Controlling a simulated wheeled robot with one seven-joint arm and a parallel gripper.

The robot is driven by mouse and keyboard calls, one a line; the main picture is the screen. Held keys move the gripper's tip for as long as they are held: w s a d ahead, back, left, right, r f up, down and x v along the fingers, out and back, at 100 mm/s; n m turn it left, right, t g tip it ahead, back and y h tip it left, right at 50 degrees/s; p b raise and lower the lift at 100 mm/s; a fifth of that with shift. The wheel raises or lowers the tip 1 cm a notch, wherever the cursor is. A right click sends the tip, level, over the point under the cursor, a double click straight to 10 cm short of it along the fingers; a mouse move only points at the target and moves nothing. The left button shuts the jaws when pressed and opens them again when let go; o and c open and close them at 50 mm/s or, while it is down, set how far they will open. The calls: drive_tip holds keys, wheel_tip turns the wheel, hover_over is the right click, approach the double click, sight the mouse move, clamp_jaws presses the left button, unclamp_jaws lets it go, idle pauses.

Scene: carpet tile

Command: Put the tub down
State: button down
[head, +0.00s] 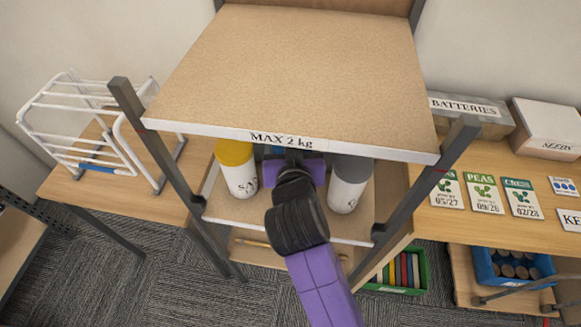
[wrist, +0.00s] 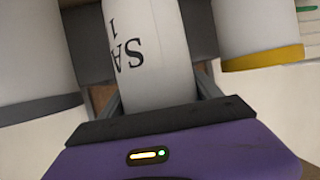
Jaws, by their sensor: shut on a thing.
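My gripper (head: 291,160) reaches in under the top board of the shelf unit, above the lower shelf board (head: 345,237). It is shut on a white tub (wrist: 160,50) with black lettering that starts "SA" and a "1" in the wrist view. My gripper and the top board hide most of this tub in the head view. I cannot tell whether its base touches the shelf. A yellow-lidded white tub (head: 237,168) stands to the left of my gripper, and a grey-lidded white tub (head: 348,184) to the right. Both also flank the held tub in the wrist view.
The top board (head: 290,70), marked "MAX 2 kg", is bare and overhangs my gripper. Dark posts (head: 155,140) frame the opening. A white wire rack (head: 85,125) stands at the left. Boxes and seed cards (head: 483,191) lie on the right bench.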

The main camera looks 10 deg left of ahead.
drive_tip(key=shift+f, duration=3.35)
drive_tip(key=shift+f, duration=0.15)
drive_tip(key=shift+c, duration=0.6)
unclamp_jaws()
drive_tip(key=shift+f, duration=0.15)
drive_tip(key=v, duration=1.2)
drive_tip(key=shift+b, duration=0.3)
drive_tip(key=shift+d, duration=0.1)
